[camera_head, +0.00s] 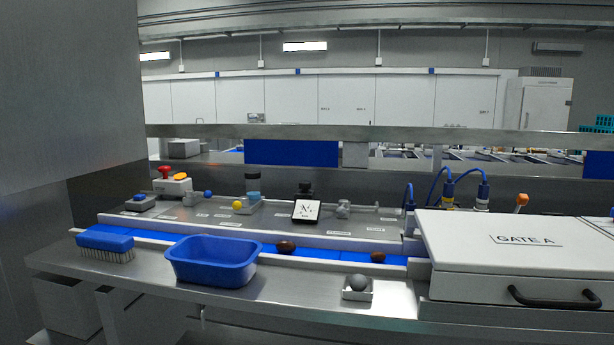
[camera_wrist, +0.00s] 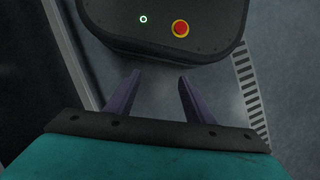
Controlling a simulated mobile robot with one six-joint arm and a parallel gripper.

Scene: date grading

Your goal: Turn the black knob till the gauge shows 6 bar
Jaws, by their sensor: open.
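The black knob (camera_head: 305,188) stands on the back panel of the bench, just behind and above the gauge. The gauge (camera_head: 306,210) is a small dark-framed square dial with a white face, tilted up. Its needle and numbers are too small to read. My gripper (camera_wrist: 159,76) shows only in the wrist view, as two purple fingers held apart with nothing between them. It points down over grey floor, and neither the knob nor the gauge is in that view.
A blue tub (camera_head: 212,262), a blue brush (camera_head: 105,245) and a white holder with a grey ball (camera_head: 358,283) stand near the front edge. Dark dates lie on the blue belt (camera_head: 330,252).

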